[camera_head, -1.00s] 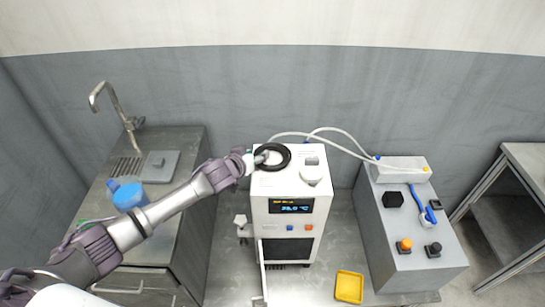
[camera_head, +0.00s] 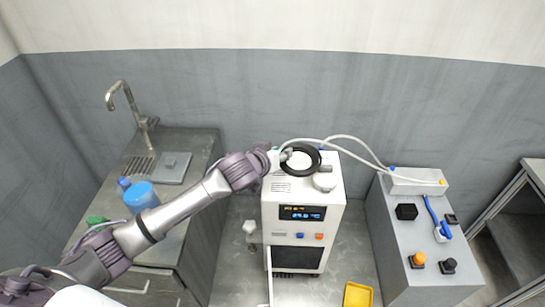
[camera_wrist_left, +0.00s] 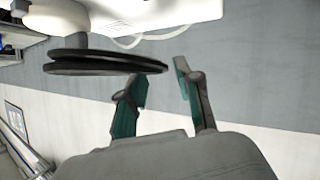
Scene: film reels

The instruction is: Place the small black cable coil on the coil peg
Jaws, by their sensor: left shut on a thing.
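The small black cable coil (camera_head: 300,159) shows as a black ring over the top of a white machine (camera_head: 306,240) with a lit display. My left gripper (camera_head: 282,158) is shut on the coil at its left side. In the left wrist view the coil (camera_wrist_left: 105,63) lies edge-on, with its right end between the fingertips (camera_wrist_left: 160,76). I cannot tell whether it touches the machine. A short grey upright piece (camera_head: 326,168) stands just right of the coil; I cannot tell if it is the coil peg. My right gripper is not in view.
A white round cap (camera_head: 324,182) sits on the machine top, with white tubes (camera_head: 350,143) behind. A grey box (camera_head: 428,255) with buttons stands right. A sink counter (camera_head: 190,141) with a blue bottle (camera_head: 141,196) is left. A yellow tray (camera_head: 358,295) lies in front.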

